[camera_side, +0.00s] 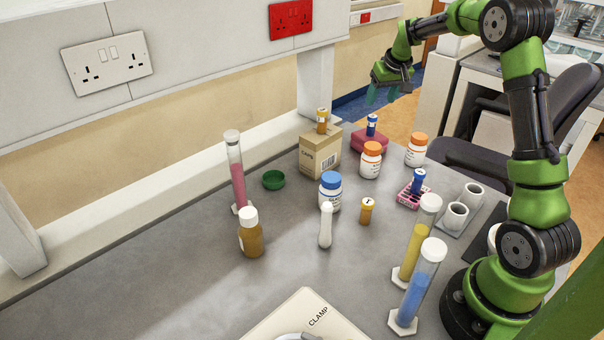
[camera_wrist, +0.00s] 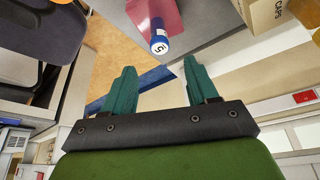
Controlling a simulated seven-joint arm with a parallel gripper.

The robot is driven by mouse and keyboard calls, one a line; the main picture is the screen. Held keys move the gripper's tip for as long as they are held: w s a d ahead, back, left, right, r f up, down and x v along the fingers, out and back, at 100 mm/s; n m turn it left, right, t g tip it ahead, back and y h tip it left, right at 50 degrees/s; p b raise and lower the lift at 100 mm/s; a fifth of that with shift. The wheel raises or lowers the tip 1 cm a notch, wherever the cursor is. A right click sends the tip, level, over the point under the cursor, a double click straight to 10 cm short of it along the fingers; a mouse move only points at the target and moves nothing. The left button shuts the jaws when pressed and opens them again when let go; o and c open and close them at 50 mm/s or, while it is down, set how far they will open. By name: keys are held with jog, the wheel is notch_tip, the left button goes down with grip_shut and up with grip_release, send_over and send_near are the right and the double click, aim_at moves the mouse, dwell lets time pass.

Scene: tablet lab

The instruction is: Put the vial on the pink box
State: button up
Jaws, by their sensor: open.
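The pink box (camera_side: 369,143) lies at the far edge of the bench, and a blue vial (camera_side: 372,126) stands on it. Both show at the top of the wrist view, the vial (camera_wrist: 159,38) with its marked cap toward the camera, beside the box surface (camera_wrist: 168,12).
The cardboard CAPS box (camera_side: 320,157) stands left of the pink box. White bottles with orange caps (camera_side: 371,165) (camera_side: 416,155) stand in front and to the right. Tall cylinders (camera_side: 418,285) stand near my base.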

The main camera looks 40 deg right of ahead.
jog(key=s+a+r+t+y, duration=0.1)
jog(key=s+a+r, duration=0.35)
jog(key=a, duration=0.55)
jog(key=s+a+r+t+y, duration=0.1)
jog(key=s+a+r, duration=0.35)
jog(key=a, duration=0.55)
jog(key=s+a+f+n+t+y, duration=0.1)
jog(key=s+a+y, duration=0.1)
jog(key=s+a, duration=0.9)
jog(key=s, duration=0.3)
jog(key=shift+a+f, duration=0.35)
